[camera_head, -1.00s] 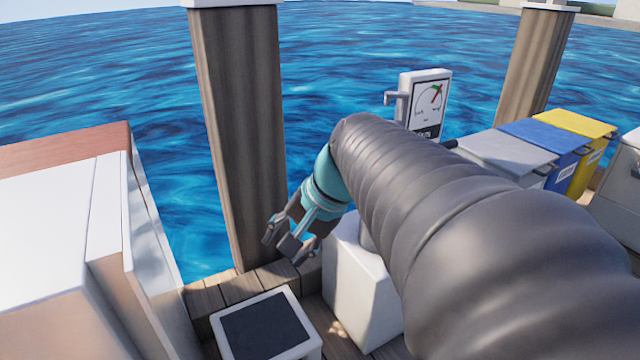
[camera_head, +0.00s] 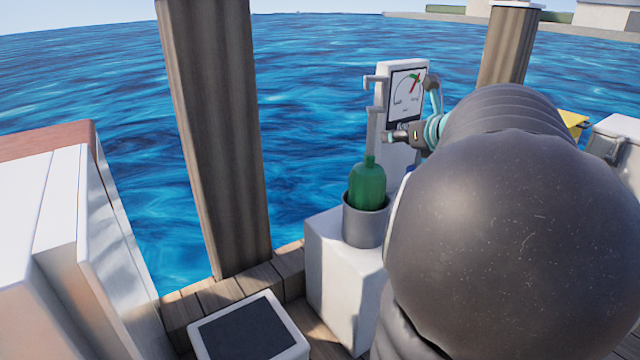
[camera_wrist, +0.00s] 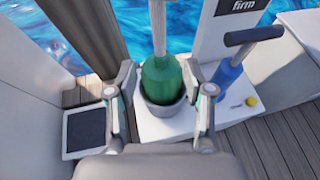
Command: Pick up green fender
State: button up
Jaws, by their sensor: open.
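The green fender (camera_head: 368,187) is bottle-shaped with a narrow neck. It stands upright in a grey cup (camera_head: 364,228) on a white block. In the wrist view the fender (camera_wrist: 161,82) appears between my open fingers and beyond them, with its lower part hidden in the cup (camera_wrist: 160,108). My gripper (camera_head: 390,136) is above and slightly right of the fender in the head view. In the wrist view my gripper (camera_wrist: 174,78) is open and empty. A pale rod (camera_wrist: 157,28) crosses in line with the fender's top; I cannot tell whether they touch.
A gauge post (camera_head: 405,95) with hooks stands close behind my gripper. A blue hand pump (camera_wrist: 229,76) with a dark handle is right of the fender. A wooden pile (camera_head: 215,140) rises at left. A dark-topped white box (camera_head: 248,332) sits on the deck.

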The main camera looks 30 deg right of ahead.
aim_at(374, 137)
jog(key=b+x, duration=0.1)
jog(key=x, duration=1.1)
jog(key=shift+w+f+b, duration=0.2)
jog(key=shift+w+b, duration=0.1)
jog(key=shift+b, duration=0.05)
grip_shut()
